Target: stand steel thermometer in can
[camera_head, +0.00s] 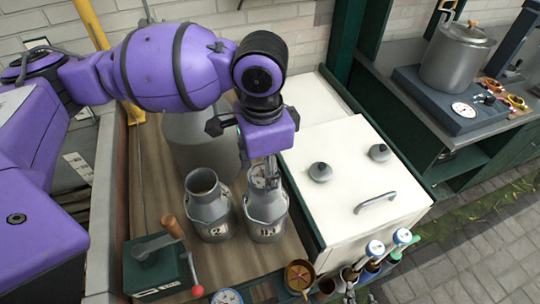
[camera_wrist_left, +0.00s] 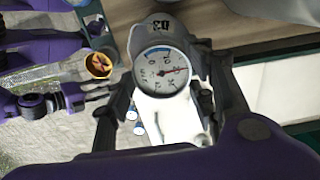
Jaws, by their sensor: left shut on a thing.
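The steel thermometer has a round white dial with a blue-marked rim and a red needle; in the left wrist view the dial (camera_wrist_left: 162,72) sits between my left gripper's fingers (camera_wrist_left: 160,95). In the head view my left gripper (camera_head: 270,163) is shut on it over the mouth of the right-hand grey can (camera_head: 266,222). The stem is hidden, so I cannot tell how deep it reaches. A second grey can (camera_head: 210,212), open and empty-looking, stands just left. My right gripper (camera_wrist_left: 98,93) appears only in the left wrist view; its finger opening is unclear.
A large grey can (camera_head: 185,140) stands behind. A white-topped cabinet (camera_head: 350,150) with knobs and handle is close on the right. A green crank box (camera_head: 155,265), a brass bowl (camera_head: 299,275) and blue-capped tools (camera_head: 375,249) line the front. A pot (camera_head: 457,58) stands far right.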

